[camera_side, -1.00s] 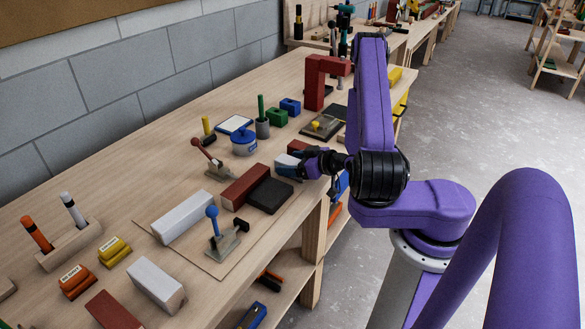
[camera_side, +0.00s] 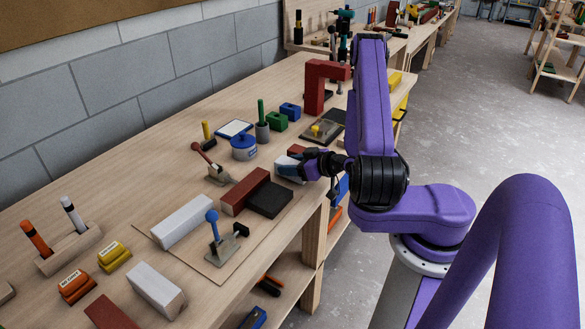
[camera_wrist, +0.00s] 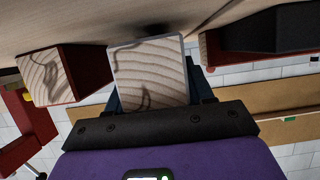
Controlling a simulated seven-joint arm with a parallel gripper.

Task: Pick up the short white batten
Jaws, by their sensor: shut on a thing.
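My gripper (camera_side: 289,168) is at the right edge of the bench in the side view, low over the top. Its blue fingers are shut on a short white batten (camera_side: 283,160), which is mostly hidden by them. In the wrist view the batten's bare wood end face (camera_wrist: 148,72), edged in pale paint, sits between the fingers. I cannot tell whether the batten is touching the bench or just clear of it.
A red batten (camera_side: 296,149) lies just behind; its end shows left in the wrist view (camera_wrist: 48,75). Another red batten (camera_side: 245,190) and a dark block (camera_side: 270,199) lie to the left. Two larger white battens (camera_side: 182,222) (camera_side: 157,288) are nearer. A red clamp-shaped stand (camera_side: 315,85) rises behind.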

